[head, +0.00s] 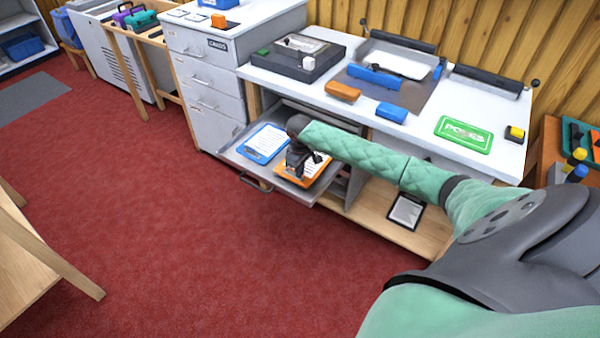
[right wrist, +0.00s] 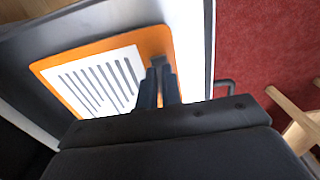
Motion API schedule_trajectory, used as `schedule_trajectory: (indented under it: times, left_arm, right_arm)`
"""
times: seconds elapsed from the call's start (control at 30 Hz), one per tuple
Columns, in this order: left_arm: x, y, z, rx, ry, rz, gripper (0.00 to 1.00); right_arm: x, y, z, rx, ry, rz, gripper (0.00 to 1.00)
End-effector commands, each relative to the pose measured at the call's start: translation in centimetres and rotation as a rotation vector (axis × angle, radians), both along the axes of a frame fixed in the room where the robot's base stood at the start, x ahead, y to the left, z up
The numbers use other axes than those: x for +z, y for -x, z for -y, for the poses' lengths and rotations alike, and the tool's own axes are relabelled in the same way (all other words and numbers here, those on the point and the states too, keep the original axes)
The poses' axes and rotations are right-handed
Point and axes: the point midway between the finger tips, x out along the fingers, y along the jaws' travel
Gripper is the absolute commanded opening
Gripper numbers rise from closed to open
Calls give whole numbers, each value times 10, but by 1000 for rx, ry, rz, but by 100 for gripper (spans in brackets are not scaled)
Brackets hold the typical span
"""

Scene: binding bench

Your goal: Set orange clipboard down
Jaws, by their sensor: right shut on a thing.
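The orange clipboard (head: 294,191) with a white lined sheet lies flat in or just above the pulled-out drawer (head: 319,189) of the bench. My right gripper (head: 308,168) is over its edge and shut on it. In the right wrist view the gripper (right wrist: 161,80) pinches the edge of the orange clipboard (right wrist: 150,42). I cannot tell whether the clipboard touches the drawer floor. A blue clipboard (head: 263,144) lies beside it, to the left. My left gripper is not in view.
The bench top (head: 300,86) above holds an orange block (head: 343,91), a blue block (head: 391,112) and a green mat (head: 464,134). A dark clipboard (head: 406,211) lies on the lower shelf. A wooden table (head: 40,260) stands at left; red floor between is clear.

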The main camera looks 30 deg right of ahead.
Motion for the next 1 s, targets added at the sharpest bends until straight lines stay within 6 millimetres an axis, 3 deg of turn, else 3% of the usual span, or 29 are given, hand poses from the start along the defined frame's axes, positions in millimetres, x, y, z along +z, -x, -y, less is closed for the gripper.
schedule_trajectory:
  times: [0.13,0.47,0.6,1.0]
  left_arm:
    - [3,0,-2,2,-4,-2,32]
    - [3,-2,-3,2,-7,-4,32]
    - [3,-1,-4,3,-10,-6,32]
    - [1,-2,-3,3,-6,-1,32]
  right_arm:
    - [-15,0,1,-1,1,-1,0]
    - [-17,0,0,-1,1,0,0]
    - [-18,0,0,-1,1,0,28]
    - [-12,0,1,0,1,1,29]
